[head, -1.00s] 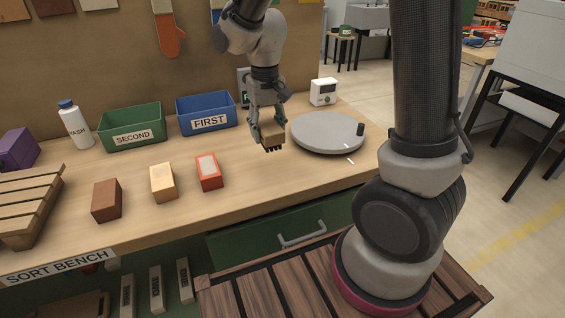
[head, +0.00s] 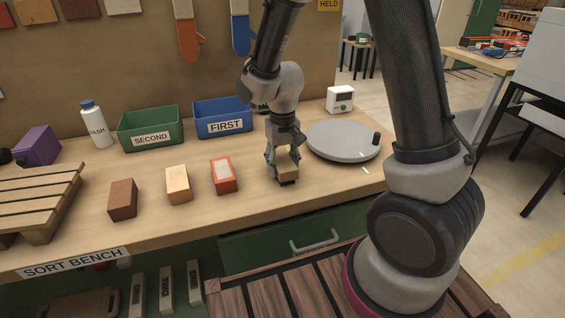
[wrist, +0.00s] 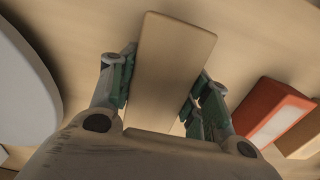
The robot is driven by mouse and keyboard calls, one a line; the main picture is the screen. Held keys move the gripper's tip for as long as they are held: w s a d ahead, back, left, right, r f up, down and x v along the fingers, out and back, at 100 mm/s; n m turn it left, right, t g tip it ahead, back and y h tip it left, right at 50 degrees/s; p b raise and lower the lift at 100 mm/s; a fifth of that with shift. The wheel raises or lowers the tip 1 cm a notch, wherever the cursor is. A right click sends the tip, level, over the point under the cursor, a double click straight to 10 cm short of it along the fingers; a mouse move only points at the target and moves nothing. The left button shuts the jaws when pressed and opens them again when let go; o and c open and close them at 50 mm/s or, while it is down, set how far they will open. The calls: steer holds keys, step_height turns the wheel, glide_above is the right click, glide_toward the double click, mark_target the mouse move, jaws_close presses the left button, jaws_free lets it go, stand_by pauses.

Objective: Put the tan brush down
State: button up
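The tan brush (head: 288,170) is a tan block with dark bristles on its underside in the head view. My gripper (head: 284,160) is shut on it, with a finger on each side. The brush is at or just above the bench top, right of the orange-red brick; I cannot tell whether its bristles touch the wood. In the wrist view the brush's plain tan back (wrist: 172,62) lies between the green-padded fingers (wrist: 160,88), and the bristles are hidden.
The orange-red brick (head: 224,176), a tan brick (head: 179,184) and a brown brick (head: 123,200) stand in a row to the left. A grey turntable (head: 335,142) is at the right. Green (head: 125,134) and blue (head: 200,119) bins stand behind. Bench (head: 255,205) is clear in front.

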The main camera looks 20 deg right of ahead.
mark_target(283, 159)
steer(key=o, duration=0.4)
steer(key=shift+o, duration=0.2)
step_height(283, 159, up, 12)
steer(key=r, duration=0.1)
steer(key=s+d+r+t, duration=0.2)
steer(key=s+d+r, duration=0.3)
steer(key=s+d, duration=0.2)
steer(key=s+d+r+t, duration=0.2)
steer(key=s+d+r, duration=0.4)
steer(key=s, duration=0.6)
steer(key=shift+d, duration=0.95)
